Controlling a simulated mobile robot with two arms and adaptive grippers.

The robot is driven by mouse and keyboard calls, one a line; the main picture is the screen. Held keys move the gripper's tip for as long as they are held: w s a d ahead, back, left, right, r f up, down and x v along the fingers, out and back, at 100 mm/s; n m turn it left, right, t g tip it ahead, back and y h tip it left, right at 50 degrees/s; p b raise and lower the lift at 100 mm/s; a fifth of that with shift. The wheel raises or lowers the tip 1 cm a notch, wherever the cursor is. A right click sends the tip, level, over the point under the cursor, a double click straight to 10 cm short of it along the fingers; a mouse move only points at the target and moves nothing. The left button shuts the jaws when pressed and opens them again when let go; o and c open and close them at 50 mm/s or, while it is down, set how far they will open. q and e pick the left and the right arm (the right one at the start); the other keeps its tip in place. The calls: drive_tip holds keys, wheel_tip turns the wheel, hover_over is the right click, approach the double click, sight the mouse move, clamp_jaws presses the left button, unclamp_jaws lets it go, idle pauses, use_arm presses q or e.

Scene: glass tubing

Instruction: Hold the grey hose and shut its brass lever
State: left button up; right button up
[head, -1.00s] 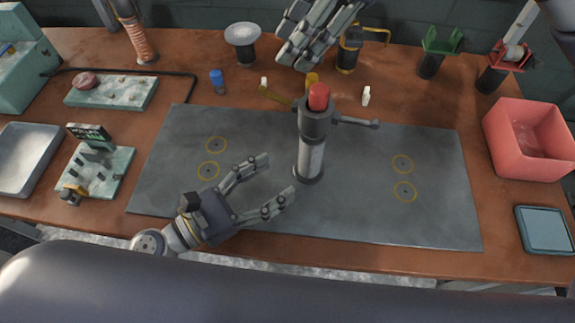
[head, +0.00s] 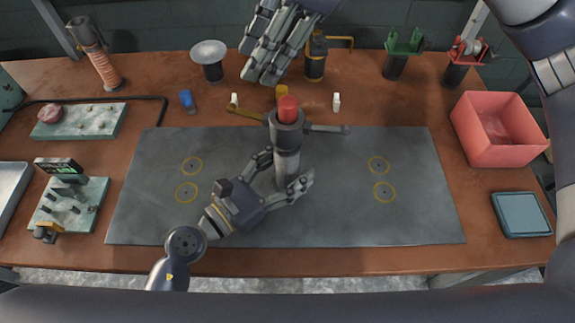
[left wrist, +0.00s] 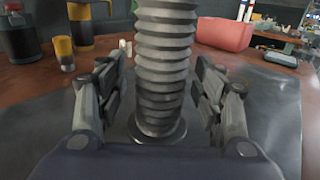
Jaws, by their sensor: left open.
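The grey hose (head: 287,163) stands upright on the dark mat, with a grey head and red cap on top. It fills the middle of the left wrist view as a ribbed column (left wrist: 163,70) on a round foot. A brass lever (head: 245,111) sticks out left from the head; a grey arm (head: 327,129) sticks out right. My left gripper (head: 286,170) is open around the hose, one finger on each side, with visible gaps in the left wrist view. My right gripper (head: 262,68) hangs over the back of the table, behind the hose; its opening is unclear.
The dark mat (head: 410,215) is largely clear, with yellow rings on both sides. A red bin (head: 497,135) and a blue-grey tray (head: 521,214) stand at right. Behind are a black canister (head: 316,62) and small bottles. A pegged board (head: 72,205) lies at left.

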use_arm(q)
drive_tip(key=c, duration=1.5)
drive_tip(key=shift+o, duration=0.2)
use_arm(e)
clamp_jaws()
drive_tip(key=n, duration=0.2)
drive_tip(key=d+n, duration=0.1)
drive_tip(key=n, duration=0.3)
drive_tip(key=shift+s+d+f+t+y, duration=0.1)
drive_tip(key=shift+s+d+t+y, duration=0.2)
drive_tip(key=shift+t+y, duration=0.1)
drive_tip(key=n, duration=0.2)
drive_tip(key=d+n+t, duration=0.1)
drive_tip(key=n, duration=0.2)
drive_tip(key=d+n, duration=0.1)
drive_tip(key=n, duration=0.1)
drive_tip(key=shift+s+y, duration=0.25)
drive_tip(key=shift+y, duration=0.15)
